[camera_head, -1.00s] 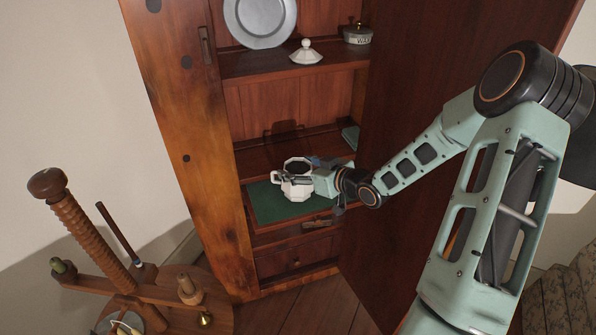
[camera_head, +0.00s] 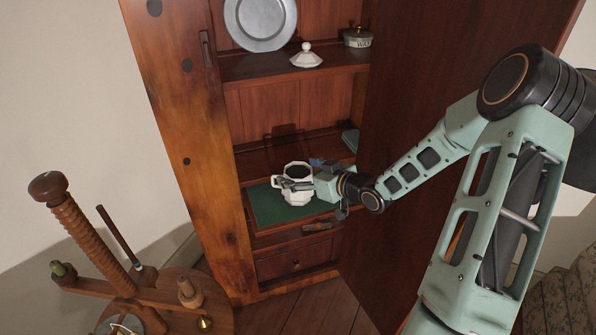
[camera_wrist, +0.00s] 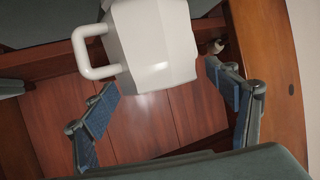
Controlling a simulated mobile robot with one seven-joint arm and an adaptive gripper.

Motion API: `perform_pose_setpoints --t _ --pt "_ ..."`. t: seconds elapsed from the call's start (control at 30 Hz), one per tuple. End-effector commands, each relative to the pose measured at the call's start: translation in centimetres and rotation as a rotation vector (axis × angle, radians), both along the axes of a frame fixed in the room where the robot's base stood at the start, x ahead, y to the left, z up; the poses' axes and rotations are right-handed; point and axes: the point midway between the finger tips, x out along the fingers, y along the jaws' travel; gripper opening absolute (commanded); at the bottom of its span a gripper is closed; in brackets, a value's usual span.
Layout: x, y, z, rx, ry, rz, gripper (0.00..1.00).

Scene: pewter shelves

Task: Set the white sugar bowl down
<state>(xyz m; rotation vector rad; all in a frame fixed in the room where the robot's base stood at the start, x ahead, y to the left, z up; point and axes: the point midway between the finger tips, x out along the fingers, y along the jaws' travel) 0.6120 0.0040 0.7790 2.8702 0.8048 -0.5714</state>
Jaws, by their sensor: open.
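The white sugar bowl (camera_head: 298,196), faceted, with a handle and no lid on it, appears to stand upright on the green-lined pull-out board (camera_head: 265,205) of the cupboard. It also shows in the wrist view (camera_wrist: 160,45), its handle to the left. My gripper (camera_head: 305,185) is at the bowl, reaching in from the right. In the wrist view my gripper (camera_wrist: 165,98) is open, with its blue-padded fingers apart on either side below the bowl and gaps between pads and bowl. The bowl's contact with the board is hard to make out.
A white lid (camera_head: 306,56), a pewter plate (camera_head: 261,22) and a grey pot (camera_head: 357,38) stand on the shelf above. A wooden spinning device (camera_head: 130,285) stands front left. The green board's left part is clear.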

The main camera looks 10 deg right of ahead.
Motion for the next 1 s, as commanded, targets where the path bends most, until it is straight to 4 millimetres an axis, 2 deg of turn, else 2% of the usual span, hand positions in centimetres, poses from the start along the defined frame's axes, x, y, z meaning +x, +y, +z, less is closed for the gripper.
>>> perform_pose_setpoints --t 0.3,0.5,0.7,1.0 --pt "-5.3 -3.5 2.9 -0.002 0.001 -0.005 0.80" --pt "-7.8 -4.9 4.0 -0.001 -0.001 -0.003 0.80" --pt "-8.8 -5.4 4.3 0.000 0.000 -0.001 0.80" --pt "-8.9 -5.4 4.3 0.000 0.000 -0.001 0.80"
